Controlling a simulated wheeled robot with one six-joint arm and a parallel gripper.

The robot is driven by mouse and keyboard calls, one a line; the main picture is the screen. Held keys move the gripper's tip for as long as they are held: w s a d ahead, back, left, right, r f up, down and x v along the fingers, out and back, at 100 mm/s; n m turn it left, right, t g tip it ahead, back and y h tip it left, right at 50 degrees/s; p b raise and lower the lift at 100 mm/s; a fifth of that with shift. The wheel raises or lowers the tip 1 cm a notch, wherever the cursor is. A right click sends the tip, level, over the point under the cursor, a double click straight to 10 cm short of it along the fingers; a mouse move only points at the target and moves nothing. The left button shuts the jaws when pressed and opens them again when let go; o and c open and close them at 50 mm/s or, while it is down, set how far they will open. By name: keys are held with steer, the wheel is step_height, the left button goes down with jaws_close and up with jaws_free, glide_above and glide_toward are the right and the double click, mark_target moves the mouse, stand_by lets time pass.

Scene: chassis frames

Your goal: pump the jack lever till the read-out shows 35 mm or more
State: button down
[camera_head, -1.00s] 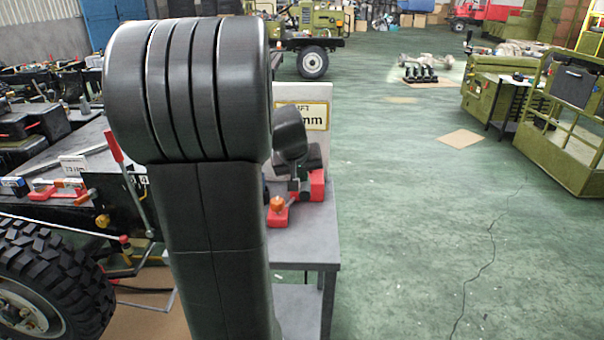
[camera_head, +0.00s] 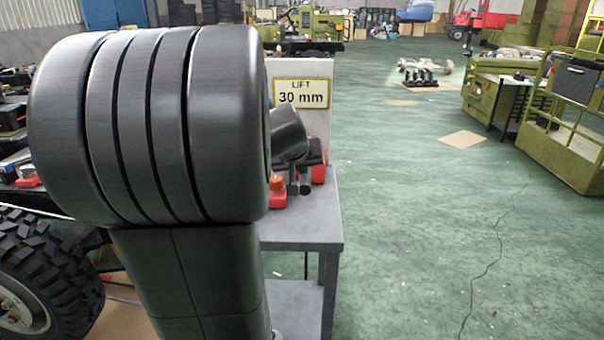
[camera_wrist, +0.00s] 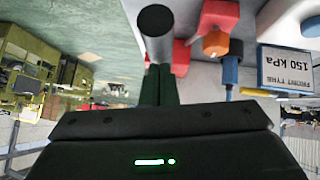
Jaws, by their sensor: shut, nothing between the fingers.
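The read-out board (camera_head: 301,94) in the head view says LIFT 30 mm. The jack shows as red parts (camera_head: 318,173) on the grey bench, mostly behind my arm and wrist; red parts also show in the wrist view (camera_wrist: 218,14). The lever (camera_wrist: 158,46) appears in the wrist view as a grey bar with a dark round end, just beyond my fingertips. My gripper (camera_wrist: 160,72) is shut and empty, its fingers side by side at or close to the lever. I cannot tell whether they touch it.
An orange knob (camera_head: 278,185) sits on a red block at the bench (camera_head: 315,235). The wrist view shows a FRONT TYRE 150 kPa sign (camera_wrist: 287,70) and a blue part (camera_wrist: 231,72). My arm covers the left of the head view.

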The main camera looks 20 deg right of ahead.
mark_target(302, 187)
steer(key=shift+t, duration=0.8)
steer(key=shift+s+a+f+b, duration=0.15)
steer(key=shift+f+b, duration=1.2)
steer(key=shift+b, duration=1)
steer(key=shift+s+d+f+b, duration=0.15)
steer(key=shift+f+b, duration=1.15)
steer(key=shift+b, duration=1)
step_height(302, 187, down, 2)
steer(key=b, duration=0.2)
steer(key=shift+a+f+h+b, duration=0.1)
steer(key=shift+h+b, duration=0.2)
steer(key=shift+b, duration=0.1)
steer(key=shift+s+f+b, duration=0.2)
steer(key=shift+f+b, duration=0.15)
steer(key=shift+f, duration=0.25)
steer(key=shift+r, duration=0.1)
steer(key=shift+r+p, duration=0.35)
steer(key=r+p, duration=0.2)
steer(key=r, duration=0.1)
steer(key=r+p, duration=0.1)
steer(key=shift+a+r, duration=0.4)
steer(key=p+v, duration=0.1)
steer(key=v, duration=0.9)
steer(key=shift+s+a+f+p, duration=0.15)
steer(key=shift+s+f+p, duration=0.1)
steer(key=shift+f+p, duration=0.05)
steer(key=shift+w, duration=0.1)
